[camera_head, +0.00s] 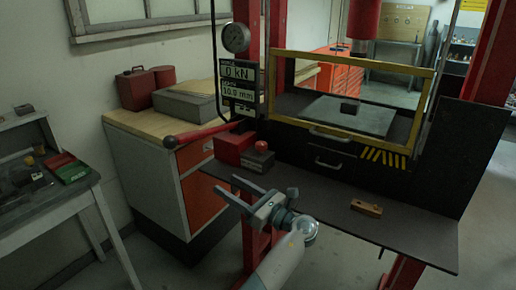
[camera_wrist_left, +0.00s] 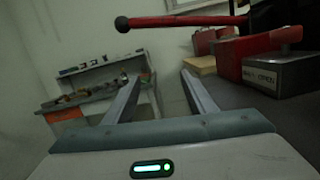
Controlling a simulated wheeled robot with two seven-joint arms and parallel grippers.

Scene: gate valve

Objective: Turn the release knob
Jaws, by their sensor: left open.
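In the left wrist view, a grey block with lettering (camera_wrist_left: 282,76) sits at the right beside a red box (camera_wrist_left: 245,57). My left gripper (camera_head: 227,185) is open and empty, in front of and below the knob, its fingers pointing left. Its spread fingers also show in the left wrist view (camera_wrist_left: 160,82). My right gripper is out of view.
A red lever with a dark ball end (camera_head: 200,133) reaches left from the press, above the red box. A yellow-framed guard (camera_head: 345,132) stands behind the shelf (camera_head: 330,208). A small wooden block (camera_head: 367,208) lies on the shelf's right part. A wooden-topped cabinet (camera_head: 130,122) stands left.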

